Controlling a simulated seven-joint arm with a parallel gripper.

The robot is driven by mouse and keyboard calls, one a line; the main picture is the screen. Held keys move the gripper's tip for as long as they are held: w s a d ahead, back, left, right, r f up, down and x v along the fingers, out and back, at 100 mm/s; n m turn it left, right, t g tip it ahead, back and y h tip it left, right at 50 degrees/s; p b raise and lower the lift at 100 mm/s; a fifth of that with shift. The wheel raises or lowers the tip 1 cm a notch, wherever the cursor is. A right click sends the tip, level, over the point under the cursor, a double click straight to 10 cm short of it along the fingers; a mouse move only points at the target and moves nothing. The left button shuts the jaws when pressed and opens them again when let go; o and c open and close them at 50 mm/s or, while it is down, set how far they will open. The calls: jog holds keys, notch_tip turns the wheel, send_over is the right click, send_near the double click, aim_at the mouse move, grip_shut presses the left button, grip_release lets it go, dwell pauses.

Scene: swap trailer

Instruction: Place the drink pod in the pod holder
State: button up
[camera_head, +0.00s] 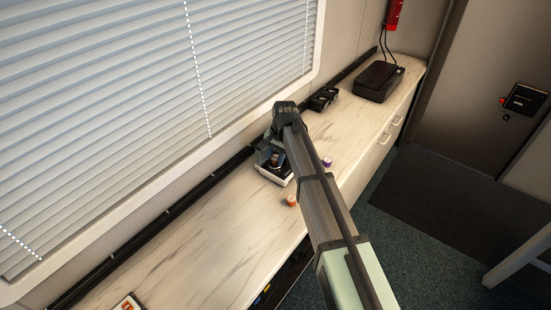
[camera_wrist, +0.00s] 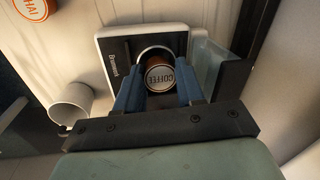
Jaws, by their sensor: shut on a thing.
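A round, shiny rim (camera_wrist: 153,51), seemingly the pod holder, shows just behind the pod in the pale drink machine (camera_wrist: 112,47). The pod overlaps this opening in the picture; I cannot tell whether it is inside or just above it. In the head view my arm and gripper hide much of the machine (camera_head: 274,176), and the held pod cannot be made out clearly.
An orange pod (camera_head: 291,200) and a purple pod (camera_head: 327,161) stand on the counter (camera_head: 225,235) near the machine. A white cup (camera_wrist: 70,103) is left of my gripper. Black boxes (camera_head: 378,80) stand farther back. The counter's near left is mostly clear.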

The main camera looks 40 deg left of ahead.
jog(key=shift+f, duration=0.5)
jog(key=shift+s+d+f, duration=0.1)
jog(key=shift+f, duration=0.55)
jog(key=o, duration=0.9)
jog(key=shift+o, duration=0.5)
jog(key=shift+r, duration=0.1)
notch_tip(320, 180, up, 13)
jog(key=d, duration=0.1)
jog(key=shift+w+d, duration=0.25)
jog(key=shift+d, duration=0.1)
